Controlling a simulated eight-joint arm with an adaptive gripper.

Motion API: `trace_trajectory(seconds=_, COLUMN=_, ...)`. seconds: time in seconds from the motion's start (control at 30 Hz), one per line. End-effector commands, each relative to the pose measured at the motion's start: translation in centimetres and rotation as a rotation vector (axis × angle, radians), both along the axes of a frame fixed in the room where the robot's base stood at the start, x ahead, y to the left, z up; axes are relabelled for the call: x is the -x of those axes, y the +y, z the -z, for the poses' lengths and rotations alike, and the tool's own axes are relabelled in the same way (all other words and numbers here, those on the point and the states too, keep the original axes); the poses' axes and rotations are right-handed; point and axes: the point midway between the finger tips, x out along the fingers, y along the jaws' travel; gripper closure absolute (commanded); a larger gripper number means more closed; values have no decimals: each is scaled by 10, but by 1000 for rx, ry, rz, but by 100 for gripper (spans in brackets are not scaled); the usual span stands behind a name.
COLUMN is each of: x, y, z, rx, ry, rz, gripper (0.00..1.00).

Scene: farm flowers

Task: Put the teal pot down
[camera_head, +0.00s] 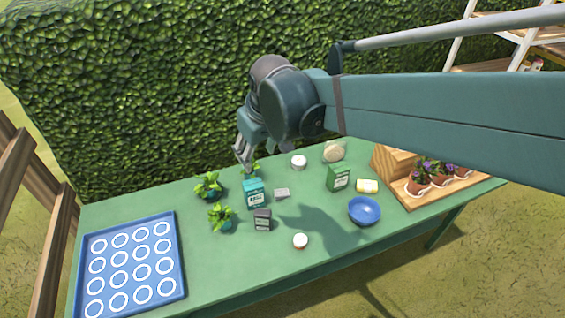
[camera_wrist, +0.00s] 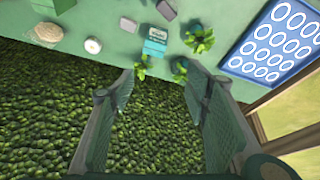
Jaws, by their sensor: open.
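Three leafy green plants in teal pots are on the left half of the green table. One (camera_head: 221,218) is nearer the front, one (camera_head: 208,187) stands behind it, and one (camera_head: 251,169) is at the back edge beside my gripper (camera_head: 241,156). The back plant's pot is mostly hidden, and I cannot tell how it rests. In the wrist view my gripper (camera_wrist: 160,73) is open, with its fingers spread wide. The back plant (camera_wrist: 142,66) shows just beyond the fingertips, nearer the left one. No pot is visibly held.
A blue tray (camera_head: 177,283) with white rings lies at the table's left end. A teal box (camera_head: 254,194), dark box (camera_head: 262,219), green box (camera_head: 339,177) and blue bowl (camera_head: 364,211) stand mid-table. A wooden stand (camera_head: 428,198) with purple flowers is right. A hedge (camera_head: 150,80) rises behind.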

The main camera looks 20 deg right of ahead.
Motion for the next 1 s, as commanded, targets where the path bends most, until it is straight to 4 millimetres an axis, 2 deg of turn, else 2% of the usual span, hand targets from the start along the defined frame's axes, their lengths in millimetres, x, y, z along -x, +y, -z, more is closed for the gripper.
trace_trajectory(seconds=0.03, x=10, y=-4, z=-2, rx=-5, ry=-9, rz=15, gripper=53)
trace_trajectory(seconds=0.43, x=68, y=-29, z=-8, rx=-42, ry=-95, rz=120, gripper=53)
trace_trajectory(seconds=0.8, x=120, y=-47, z=-2, rx=-80, ry=-175, rz=213, gripper=53)
trace_trajectory(seconds=1.0, x=140, y=-54, z=5, rx=-97, ry=-209, rz=251, gripper=53)
